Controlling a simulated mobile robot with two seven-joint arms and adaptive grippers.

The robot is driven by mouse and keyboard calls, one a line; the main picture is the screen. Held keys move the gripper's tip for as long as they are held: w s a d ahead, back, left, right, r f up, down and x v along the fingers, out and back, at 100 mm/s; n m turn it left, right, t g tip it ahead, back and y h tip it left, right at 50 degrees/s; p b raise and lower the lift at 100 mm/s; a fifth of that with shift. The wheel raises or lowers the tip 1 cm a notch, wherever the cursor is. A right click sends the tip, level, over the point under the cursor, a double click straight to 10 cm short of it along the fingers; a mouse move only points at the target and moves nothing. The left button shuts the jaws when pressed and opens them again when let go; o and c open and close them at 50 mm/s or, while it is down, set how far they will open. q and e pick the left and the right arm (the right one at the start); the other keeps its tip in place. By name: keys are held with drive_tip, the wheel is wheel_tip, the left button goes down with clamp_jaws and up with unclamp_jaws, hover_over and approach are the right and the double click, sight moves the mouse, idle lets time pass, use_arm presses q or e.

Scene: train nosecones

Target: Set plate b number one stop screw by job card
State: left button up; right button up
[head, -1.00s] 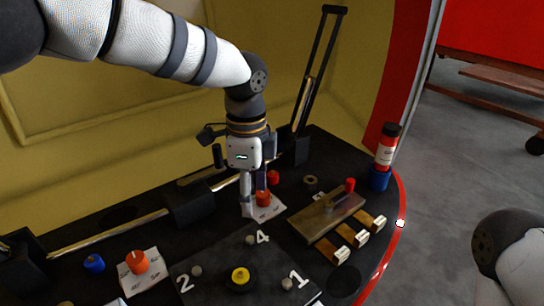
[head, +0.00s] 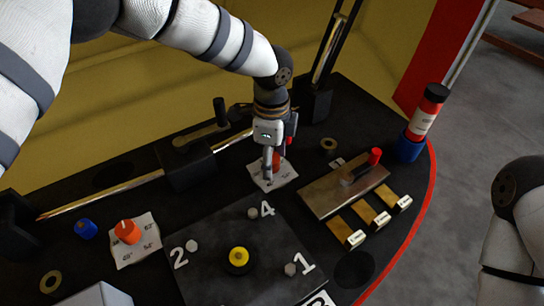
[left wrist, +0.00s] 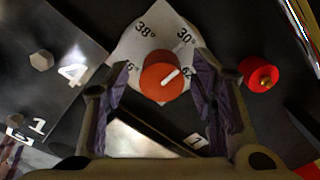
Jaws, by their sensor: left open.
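The dark plate (head: 190,240) lies on the black bench, with white numerals 1, 2 and 4 showing. A grey hex screw (head: 291,269) sits beside the numeral 1, and a yellow-topped knob (head: 238,256) is at the plate's middle. My left gripper (head: 271,174) points down over an orange knob on a white dial card (head: 258,180) behind the plate. In the left wrist view the orange knob (left wrist: 160,80), with a white pointer line, lies between the open, spread fingers (left wrist: 163,72). Contact cannot be told. My right gripper is out of view.
A second orange knob (head: 127,231) on a card stands at front left, near a blue cap (head: 86,229). A metal block (head: 340,188) with a red-tipped handle and several brass tags (head: 372,214) lie right. A red bottle (head: 426,115) stands in a blue holder.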

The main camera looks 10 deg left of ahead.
use_arm(q)
drive_tip(key=shift+c, duration=0.2)
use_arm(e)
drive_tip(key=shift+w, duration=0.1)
use_arm(q)
drive_tip(key=c, duration=1.1)
drive_tip(key=shift+w+n, duration=0.1)
drive_tip(key=shift+n, duration=0.2)
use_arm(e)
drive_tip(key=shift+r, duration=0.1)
use_arm(q)
drive_tip(key=shift+n+p, duration=0.3)
drive_tip(key=shift+n, duration=0.7)
drive_tip(key=n, duration=0.3)
drive_tip(key=shift+n+p, duration=0.3)
drive_tip(key=n, duration=0.4)
drive_tip(key=shift+n+p, duration=0.3)
drive_tip(key=shift+n, duration=1.7)
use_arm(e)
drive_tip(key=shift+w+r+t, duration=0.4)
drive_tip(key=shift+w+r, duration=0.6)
